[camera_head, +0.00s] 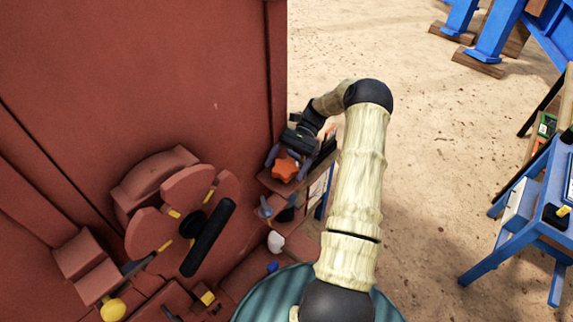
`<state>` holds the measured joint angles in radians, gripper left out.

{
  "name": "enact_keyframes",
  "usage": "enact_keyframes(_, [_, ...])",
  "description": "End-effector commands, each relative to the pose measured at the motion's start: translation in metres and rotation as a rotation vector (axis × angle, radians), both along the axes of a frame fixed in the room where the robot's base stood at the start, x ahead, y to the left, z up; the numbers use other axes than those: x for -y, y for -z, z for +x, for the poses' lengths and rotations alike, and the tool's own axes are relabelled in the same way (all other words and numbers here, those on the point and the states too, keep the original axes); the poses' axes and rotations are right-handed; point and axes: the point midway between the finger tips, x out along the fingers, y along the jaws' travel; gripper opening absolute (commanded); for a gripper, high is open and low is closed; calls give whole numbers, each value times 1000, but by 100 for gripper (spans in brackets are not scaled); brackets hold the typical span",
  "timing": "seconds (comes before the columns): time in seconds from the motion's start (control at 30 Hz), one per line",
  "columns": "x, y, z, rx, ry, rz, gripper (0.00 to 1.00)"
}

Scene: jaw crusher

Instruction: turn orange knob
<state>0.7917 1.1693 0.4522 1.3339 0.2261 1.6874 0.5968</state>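The orange knob (285,169) is star-shaped and sits near the right edge of the red machine, left of my bent arm. My gripper (286,162) reaches down to it from behind. Its two fingers are spread, one at the left of the knob and one at the right. The knob shows between them. I cannot tell whether the fingers touch the knob or stand slightly apart from it.
The red machine wall (140,75) fills the left side. A round red wheel (170,222) with a black handle (207,238) stands out from it. A yellow knob (112,309) is below. A blue table (535,225) stands at right. Sandy ground between is clear.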

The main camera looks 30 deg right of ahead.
Motion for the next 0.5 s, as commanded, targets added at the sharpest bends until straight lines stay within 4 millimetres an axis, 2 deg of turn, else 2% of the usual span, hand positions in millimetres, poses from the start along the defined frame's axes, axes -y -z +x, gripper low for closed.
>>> enact_keyframes(0.3, [0,-3,0,-1,0,0,86])
enact_keyframes(0.5, [1,-22,0,2,-1,-4,86])
